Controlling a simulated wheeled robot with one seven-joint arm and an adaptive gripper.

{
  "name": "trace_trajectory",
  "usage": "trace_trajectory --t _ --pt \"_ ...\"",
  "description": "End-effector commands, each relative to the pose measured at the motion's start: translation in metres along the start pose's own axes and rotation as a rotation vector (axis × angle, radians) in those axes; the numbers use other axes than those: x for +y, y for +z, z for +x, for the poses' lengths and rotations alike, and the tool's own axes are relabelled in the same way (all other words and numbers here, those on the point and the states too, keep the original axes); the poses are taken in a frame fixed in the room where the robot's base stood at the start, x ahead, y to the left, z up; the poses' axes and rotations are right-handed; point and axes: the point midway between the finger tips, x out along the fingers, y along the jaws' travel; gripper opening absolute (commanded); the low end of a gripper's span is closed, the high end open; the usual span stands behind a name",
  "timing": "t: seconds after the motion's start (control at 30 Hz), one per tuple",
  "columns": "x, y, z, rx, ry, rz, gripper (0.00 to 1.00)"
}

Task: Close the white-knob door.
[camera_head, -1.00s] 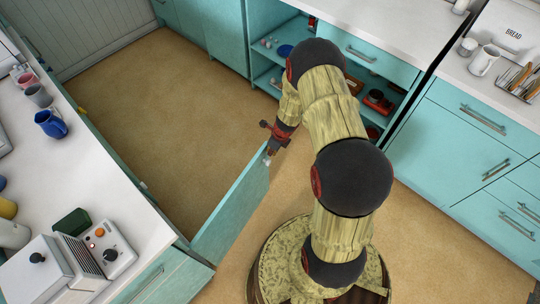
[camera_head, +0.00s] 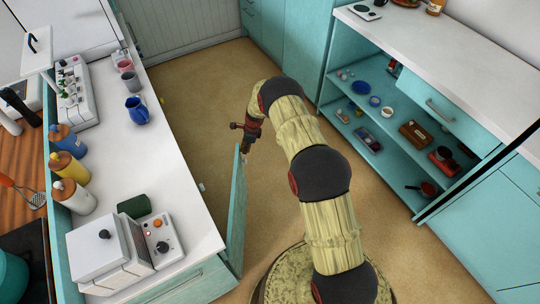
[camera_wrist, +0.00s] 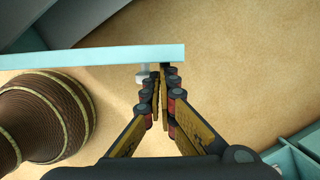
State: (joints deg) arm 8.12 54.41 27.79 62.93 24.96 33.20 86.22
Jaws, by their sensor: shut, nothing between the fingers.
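The teal door (camera_head: 237,215) stands partly open at an angle to the left counter's cabinet. In the wrist view its top edge (camera_wrist: 90,57) runs across the upper left and ends near the fingertips. The white knob (camera_wrist: 142,77) shows on the door's near side in that view, just left of the fingers. My gripper (camera_head: 244,146) is at the door's free end in the head view. In the wrist view my gripper (camera_wrist: 161,70) is shut and empty, its tips at the door near its end; I cannot tell whether they touch. The door's lower part is hidden there.
The left counter (camera_head: 185,185) carries a blue mug (camera_head: 137,110), a green box (camera_head: 133,206) and a toaster-like appliance (camera_head: 157,236). Open shelves (camera_head: 385,105) with several items stand at the right. The floor (camera_head: 195,100) beyond the door is clear.

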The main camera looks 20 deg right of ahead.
Motion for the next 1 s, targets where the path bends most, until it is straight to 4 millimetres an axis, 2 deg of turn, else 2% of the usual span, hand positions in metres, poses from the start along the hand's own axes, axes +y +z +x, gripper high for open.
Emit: trace_trajectory --t 0.03,0.2,0.3,0.5,0.73,1.0 --pt "-0.001 0.024 0.011 -0.001 0.010 -0.047 0.00" --pt "0.003 0.091 0.028 -0.001 0.042 -0.179 0.00" --pt "0.008 0.125 0.036 -0.001 0.060 -0.244 0.00" --pt "0.020 0.174 0.046 -0.001 0.085 -0.343 0.00" --pt "0.030 0.202 0.052 -0.001 0.100 -0.402 0.00" --pt "0.033 0.210 0.052 -0.001 0.105 -0.418 0.00"
